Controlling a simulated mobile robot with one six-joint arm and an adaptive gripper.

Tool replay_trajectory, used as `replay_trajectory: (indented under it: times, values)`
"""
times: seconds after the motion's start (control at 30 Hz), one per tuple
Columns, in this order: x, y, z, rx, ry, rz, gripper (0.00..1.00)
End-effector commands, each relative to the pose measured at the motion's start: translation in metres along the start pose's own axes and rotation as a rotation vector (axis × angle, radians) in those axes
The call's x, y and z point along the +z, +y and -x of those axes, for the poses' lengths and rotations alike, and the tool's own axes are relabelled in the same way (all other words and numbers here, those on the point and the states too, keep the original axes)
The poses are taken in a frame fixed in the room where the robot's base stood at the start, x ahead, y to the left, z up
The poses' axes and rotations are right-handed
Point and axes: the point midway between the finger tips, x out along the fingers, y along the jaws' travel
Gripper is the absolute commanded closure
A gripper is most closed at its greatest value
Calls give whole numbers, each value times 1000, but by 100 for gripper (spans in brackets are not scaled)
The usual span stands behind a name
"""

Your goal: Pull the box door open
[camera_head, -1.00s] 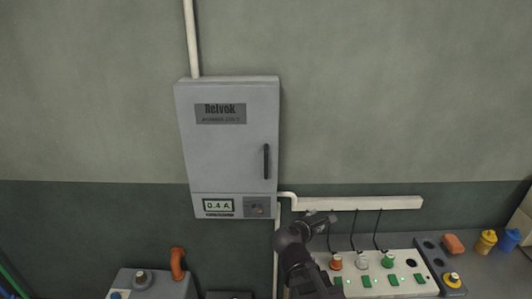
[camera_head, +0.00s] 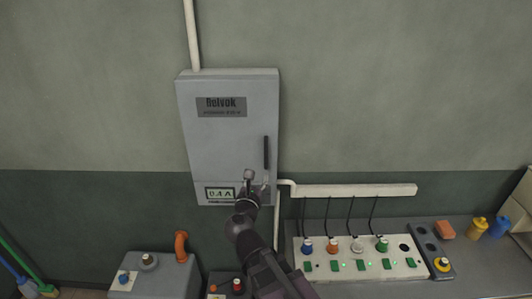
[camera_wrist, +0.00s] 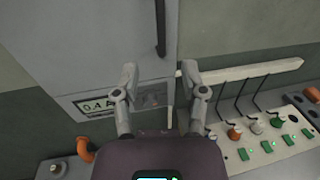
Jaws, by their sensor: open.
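The grey box (camera_head: 215,140) hangs on the wall with its door shut. A dark vertical handle (camera_head: 267,153) is on the door's right side, and it also shows at the top of the wrist view (camera_wrist: 160,28). My gripper (camera_head: 255,180) is in front of the box's lower right part, below the handle. In the wrist view my gripper (camera_wrist: 159,75) has its two fingers spread, with nothing between them. The handle lies beyond the fingertips, apart from them. My gripper hides part of the box's lower panel in the head view.
A white panel (camera_head: 340,277) with several coloured plugs and green switches stands at the lower right. A white conduit (camera_head: 350,190) runs along the wall to the right of the box. A grey unit with an orange pipe (camera_head: 181,247) is at the lower left. The wall around the box is clear.

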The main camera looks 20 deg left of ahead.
Motion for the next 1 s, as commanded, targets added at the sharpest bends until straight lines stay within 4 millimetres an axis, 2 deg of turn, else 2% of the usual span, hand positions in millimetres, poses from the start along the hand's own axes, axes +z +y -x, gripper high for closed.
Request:
replay_trajectory:
  times: [0.17,0.37,1.0]
  values:
    - [0,0,-4,-2,1,-2,45]
    - [0,0,-19,-3,1,-2,45]
    - [0,0,-112,-3,1,-3,45]
